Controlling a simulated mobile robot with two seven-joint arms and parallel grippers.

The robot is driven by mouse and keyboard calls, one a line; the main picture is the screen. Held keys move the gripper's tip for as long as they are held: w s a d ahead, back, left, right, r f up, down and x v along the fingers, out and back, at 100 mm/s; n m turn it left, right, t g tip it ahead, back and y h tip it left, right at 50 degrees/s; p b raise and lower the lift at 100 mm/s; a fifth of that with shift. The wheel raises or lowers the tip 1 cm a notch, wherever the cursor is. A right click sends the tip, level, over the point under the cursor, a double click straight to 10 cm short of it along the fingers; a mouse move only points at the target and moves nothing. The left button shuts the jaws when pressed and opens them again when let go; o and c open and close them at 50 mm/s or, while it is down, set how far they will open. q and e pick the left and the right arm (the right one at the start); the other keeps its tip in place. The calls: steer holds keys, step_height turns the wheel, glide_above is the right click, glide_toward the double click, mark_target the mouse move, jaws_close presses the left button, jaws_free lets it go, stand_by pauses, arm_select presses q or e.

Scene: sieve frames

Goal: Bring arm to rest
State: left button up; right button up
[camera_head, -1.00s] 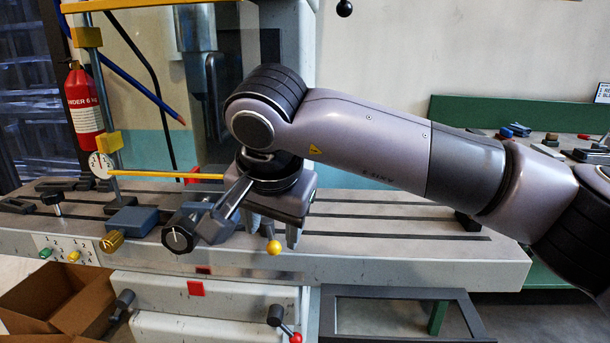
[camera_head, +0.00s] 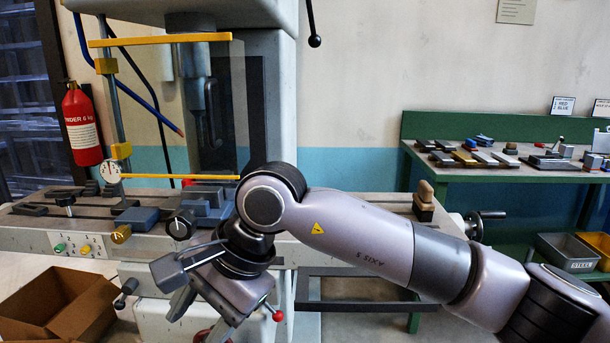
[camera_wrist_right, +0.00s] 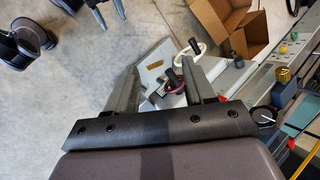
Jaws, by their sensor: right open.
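My right arm (camera_head: 365,232) comes in from the right in the head view. It hangs in front of the grey machine table. My right gripper (camera_head: 200,318) points down below the height of the table's front edge, before the machine's base. Its two fingers are apart with nothing between them. In the right wrist view the open right gripper (camera_wrist_right: 157,78) shows both fingers over the machine's front and the floor.
The slotted machine table (camera_head: 345,254) stands close behind my arm. A cardboard box (camera_head: 95,318) is on the floor at left. A dial gauge stand (camera_head: 110,85) and a fire extinguisher (camera_head: 82,125) are at left. A green bench (camera_head: 425,150) with several parts stands at right.

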steer(key=s+a+r+m+g+y+p, duration=0.25)
steer(key=s+r+m+g+y, duration=0.3)
steer(key=m+y, duration=0.65)
steer(key=w+d+r+m+t+y, duration=0.1)
steer(key=w+d+m+t+y, duration=0.6)
steer(key=m, duration=0.5)
steer(key=w+d+f+m+t+h+p, duration=0.1)
steer(key=w+d+f+m+t+h, duration=0.1)
steer(key=d+f+m+t+h, duration=0.75)
steer(key=w+d+f+m+t+h+p, duration=0.15)
steer(key=m+t+h, duration=0.4)
steer(key=m, duration=0.95)
steer(key=s+d+f+m+g+h+p, duration=0.1)
steer(key=s+d+f+m+h, duration=0.3)
steer(key=s+d+f+m, duration=0.4)
steer(key=s+d+f+m+g+h+p, duration=0.1)
steer(key=s+d+f+m+g+h, duration=0.2)
steer(key=s+d+f+m, duration=0.5)
step_height(320, 180, down, 8)
steer(key=shift+s+d+r+g+h, duration=0.3)
steer(key=shift+d+g+h, duration=0.1)
steer(key=shift+d+g, duration=0.45)
